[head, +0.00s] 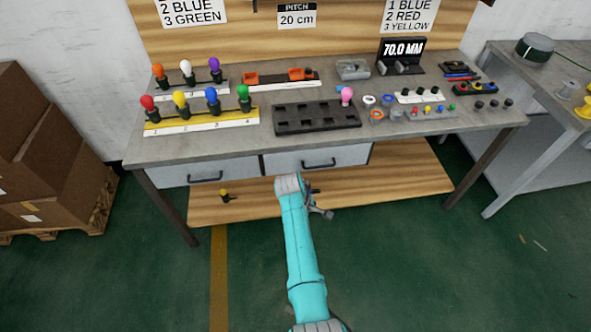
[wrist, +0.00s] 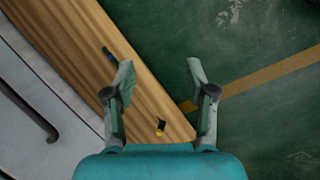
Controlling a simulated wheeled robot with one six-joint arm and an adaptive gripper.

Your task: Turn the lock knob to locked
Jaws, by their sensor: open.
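I cannot tell for certain which part is the lock knob. A small yellow-topped black piece (head: 224,193) is at the lower wooden shelf, below the left drawer. A yellow-topped piece also shows low between the fingers in the wrist view (wrist: 160,129). A short dark piece (wrist: 109,54) is left of the fingers there. My gripper (head: 322,212) is in front of the shelf, below the right drawer. In the wrist view my gripper (wrist: 160,76) has its fingers spread wide with nothing held between them.
The workbench (head: 240,143) carries coloured knobs on racks, a black tray (head: 318,129) and small parts. Two shut drawers with black handles, left (head: 180,176) and right (head: 285,162), hang above the wooden shelf (head: 400,190). Boxes (head: 45,150) stand at left. The green floor in front is clear.

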